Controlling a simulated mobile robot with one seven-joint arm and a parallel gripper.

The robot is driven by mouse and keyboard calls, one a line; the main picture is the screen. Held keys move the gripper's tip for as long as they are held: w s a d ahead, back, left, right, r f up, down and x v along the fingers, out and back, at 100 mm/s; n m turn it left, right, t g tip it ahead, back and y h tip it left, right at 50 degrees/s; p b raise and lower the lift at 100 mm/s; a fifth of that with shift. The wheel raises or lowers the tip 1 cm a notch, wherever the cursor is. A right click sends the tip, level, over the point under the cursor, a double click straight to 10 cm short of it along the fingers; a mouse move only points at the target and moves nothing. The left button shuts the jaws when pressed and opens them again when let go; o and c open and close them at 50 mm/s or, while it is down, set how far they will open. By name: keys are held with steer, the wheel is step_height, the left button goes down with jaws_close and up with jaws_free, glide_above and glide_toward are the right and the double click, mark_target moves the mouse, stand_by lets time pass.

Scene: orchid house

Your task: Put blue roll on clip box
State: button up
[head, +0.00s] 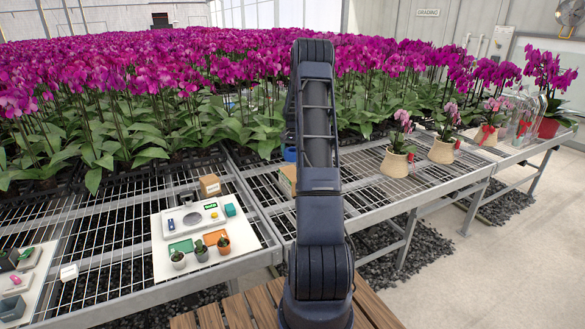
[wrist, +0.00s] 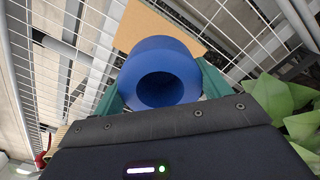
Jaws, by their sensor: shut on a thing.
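The blue roll (wrist: 182,58) is held between the two teal fingers of my gripper (wrist: 161,84) in the wrist view, its round hole facing the camera. In the head view only a bit of the blue roll (head: 289,154) shows left of my arm, which hides my gripper. A brown cardboard box (wrist: 140,24) lies beyond the roll in the wrist view. This box (head: 287,174) shows partly beside my arm in the head view, on the mesh bench. I cannot read a label on it. Whether the roll touches it is unclear.
A small cardboard box (head: 210,185) stands behind a white board (head: 160,262) with a scale and small potted plants. Dense orchids (head: 150,90) fill the back. Several potted orchids (head: 397,160) stand on the right bench. Bare mesh (head: 365,190) lies right of my arm.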

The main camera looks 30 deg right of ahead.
mark_target(293, 173)
steer(key=shift+f, duration=3.8)
steer(key=shift+f, duration=0.15)
steer(key=o, duration=1.1)
steer(key=shift+o, duration=0.2)
